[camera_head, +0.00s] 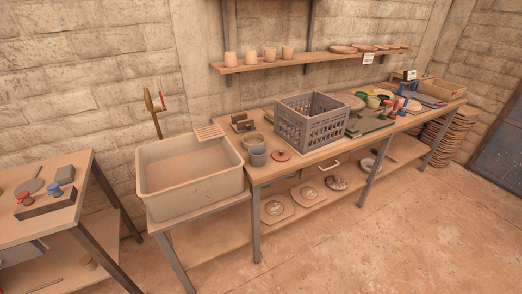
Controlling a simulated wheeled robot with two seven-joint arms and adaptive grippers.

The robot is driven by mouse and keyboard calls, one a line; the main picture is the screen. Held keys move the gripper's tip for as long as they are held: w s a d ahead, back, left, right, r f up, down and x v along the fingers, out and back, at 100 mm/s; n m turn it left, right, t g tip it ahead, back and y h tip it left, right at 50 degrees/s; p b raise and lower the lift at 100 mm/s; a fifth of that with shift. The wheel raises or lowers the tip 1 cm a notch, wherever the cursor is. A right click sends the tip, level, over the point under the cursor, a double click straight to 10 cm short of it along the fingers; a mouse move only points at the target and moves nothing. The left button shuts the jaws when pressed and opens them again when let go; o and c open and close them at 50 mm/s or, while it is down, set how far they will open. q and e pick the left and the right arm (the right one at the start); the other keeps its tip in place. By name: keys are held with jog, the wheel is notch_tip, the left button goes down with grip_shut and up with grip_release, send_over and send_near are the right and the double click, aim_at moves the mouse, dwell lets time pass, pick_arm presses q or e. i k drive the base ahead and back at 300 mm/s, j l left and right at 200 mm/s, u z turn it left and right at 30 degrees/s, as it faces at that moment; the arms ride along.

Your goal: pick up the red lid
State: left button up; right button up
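A flat round red lid (281,155) lies on the long workbench, in front of the grey crate (311,124) and to the right of a small blue-grey cup (258,156). A small knob seems to stand at its middle. Nothing covers it from this view. Neither of my grippers shows in the head view.
A large beige sink (190,176) stands left of the bench. A side table (50,213) with small red and blue items is at far left. Several coloured items crowd the bench's right part. A shelf (310,60) with cups hangs above. The floor (370,235) in front is clear.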

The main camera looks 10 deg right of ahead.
aim_at(278, 155)
jog(key=i+l+u, duration=0.25)
jog(key=l+u, duration=0.25)
jog(key=l, duration=0.2)
jog(key=i+l+u, duration=0.3)
jog(key=l+u, duration=0.25)
jog(key=l, duration=0.2)
